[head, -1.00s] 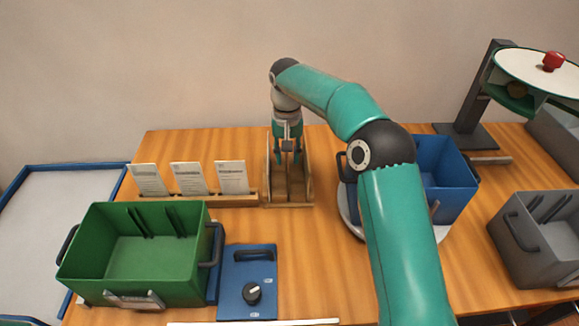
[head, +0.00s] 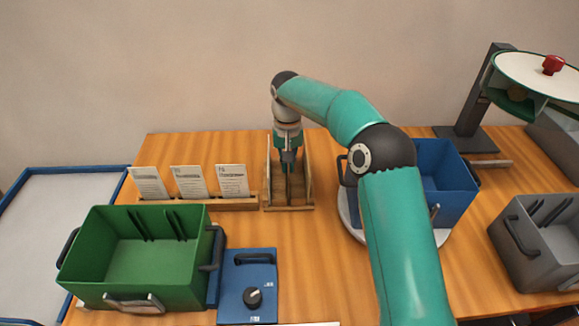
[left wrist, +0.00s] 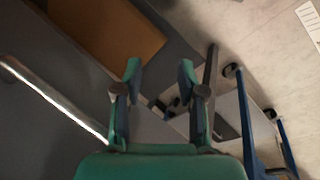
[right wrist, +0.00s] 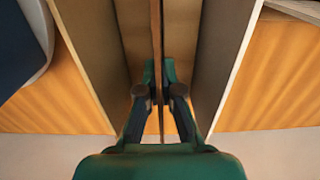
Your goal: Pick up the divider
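The divider (right wrist: 157,28) is a thin brown upright panel standing in a wooden rack (head: 309,180) at the back middle of the table. My right gripper (head: 288,169) points down into the rack. In the right wrist view its fingers (right wrist: 159,84) are closed on the two faces of the divider, which runs between them. The divider's lower part (head: 289,193) shows just below the fingertips in the head view. My left gripper (left wrist: 160,78) is open and empty, away from the table top and outside the head view.
Three white cards (head: 189,181) stand in a wooden holder left of the rack. A green bin (head: 150,288) and a blue control box (head: 247,290) are in front. A blue bin (head: 452,200) stands right, partly behind my right arm. A grey bin (head: 545,270) is far right.

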